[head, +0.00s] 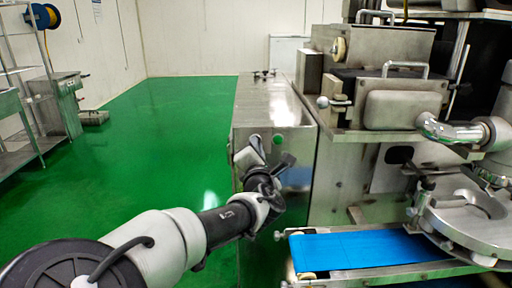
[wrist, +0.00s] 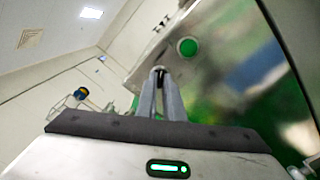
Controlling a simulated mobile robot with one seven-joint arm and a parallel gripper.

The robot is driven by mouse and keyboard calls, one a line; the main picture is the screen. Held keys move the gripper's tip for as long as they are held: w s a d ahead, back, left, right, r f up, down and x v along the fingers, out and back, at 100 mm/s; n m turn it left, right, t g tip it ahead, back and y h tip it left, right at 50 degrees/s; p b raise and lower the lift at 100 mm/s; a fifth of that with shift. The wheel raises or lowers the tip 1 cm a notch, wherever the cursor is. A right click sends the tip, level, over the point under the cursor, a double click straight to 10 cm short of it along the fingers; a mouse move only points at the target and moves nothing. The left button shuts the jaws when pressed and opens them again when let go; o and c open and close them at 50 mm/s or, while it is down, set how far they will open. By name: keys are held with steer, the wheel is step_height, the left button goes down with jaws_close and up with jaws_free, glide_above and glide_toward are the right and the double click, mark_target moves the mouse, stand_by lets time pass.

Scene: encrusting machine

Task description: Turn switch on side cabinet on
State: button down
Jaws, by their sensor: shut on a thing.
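The side cabinet (head: 268,110) is a long steel box on the green floor, and its front face also shows in the wrist view (wrist: 235,75). My gripper (head: 256,143) is at the upper part of this face. In the wrist view, the fingertips of my gripper (wrist: 160,72) are close together on a small dark switch (wrist: 160,77). The fingers hide most of the switch, and I cannot tell its turn position. A round green button (head: 278,140) is just right of the fingertips, also in the wrist view (wrist: 187,47).
A blue conveyor belt (head: 355,249) and the steel encrusting machine (head: 400,105) stand to the right of my arm. Several small knobs (head: 265,74) sit on the cabinet's far top. The green floor (head: 165,130) to the left is clear up to a steel rack (head: 20,110).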

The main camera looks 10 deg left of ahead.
steer(key=shift+r+m+b, duration=0.15)
steer(key=shift+m+b, duration=0.6)
steer(key=shift+m, duration=7.75)
steer(key=c, duration=1.9)
jaws_free()
steer(key=shift+w, duration=0.1)
steer(key=shift+o, duration=0.2)
steer(key=shift+s+f, duration=0.2)
